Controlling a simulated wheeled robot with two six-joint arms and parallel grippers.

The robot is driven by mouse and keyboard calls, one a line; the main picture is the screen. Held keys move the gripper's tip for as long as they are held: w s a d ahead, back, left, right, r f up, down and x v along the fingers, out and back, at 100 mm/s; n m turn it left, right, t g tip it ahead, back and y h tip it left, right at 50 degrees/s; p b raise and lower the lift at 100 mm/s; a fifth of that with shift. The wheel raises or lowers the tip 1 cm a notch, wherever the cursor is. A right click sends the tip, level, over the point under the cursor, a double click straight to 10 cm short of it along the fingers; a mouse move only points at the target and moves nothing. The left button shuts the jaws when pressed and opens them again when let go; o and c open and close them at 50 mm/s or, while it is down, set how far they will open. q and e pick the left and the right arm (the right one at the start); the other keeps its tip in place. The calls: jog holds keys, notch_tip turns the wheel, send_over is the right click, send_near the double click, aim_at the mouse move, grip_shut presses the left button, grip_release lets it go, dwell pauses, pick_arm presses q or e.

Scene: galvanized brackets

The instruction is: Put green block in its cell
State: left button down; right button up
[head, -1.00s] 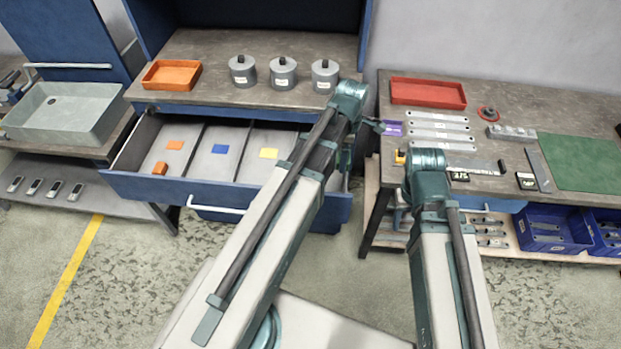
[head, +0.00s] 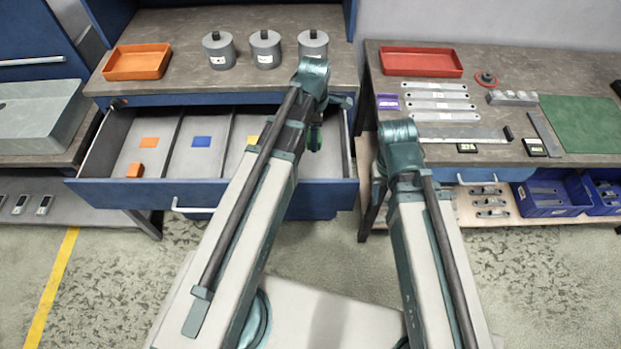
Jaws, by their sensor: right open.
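The open drawer (head: 225,192) has cells with an orange, a blue and a yellow patch; my left arm hides its right part. A small dark green shape (head: 315,139) shows beside my left wrist, over the drawer's right part; I cannot tell whether it is the green block or part of my gripper. No other green block shows. My left gripper's fingers are largely hidden by its own arm. My right gripper (head: 381,190) is open, mostly hidden by its arm, low at the right table's left front edge. I see nothing between its fingers.
An orange block (head: 135,170) lies in the drawer's left cell. An orange tray (head: 138,62) and three grey weights (head: 266,50) stand above. The right table holds a red tray (head: 421,62), metal brackets (head: 438,105), and a green mat (head: 588,124).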

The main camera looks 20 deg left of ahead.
pick_arm(q)
jog(key=b, duration=0.5)
send_over(313, 175)
notch_tip(313, 175, down, 6)
jog(key=shift+w+f+b, duration=0.1)
jog(key=shift+f+b, duration=0.25)
jog(key=shift+f, duration=0.15)
notch_tip(313, 175, down, 6)
jog(key=b, duration=0.6)
jog(key=shift+f, duration=0.15)
notch_tip(313, 175, down, 4)
jog(key=b, duration=0.4)
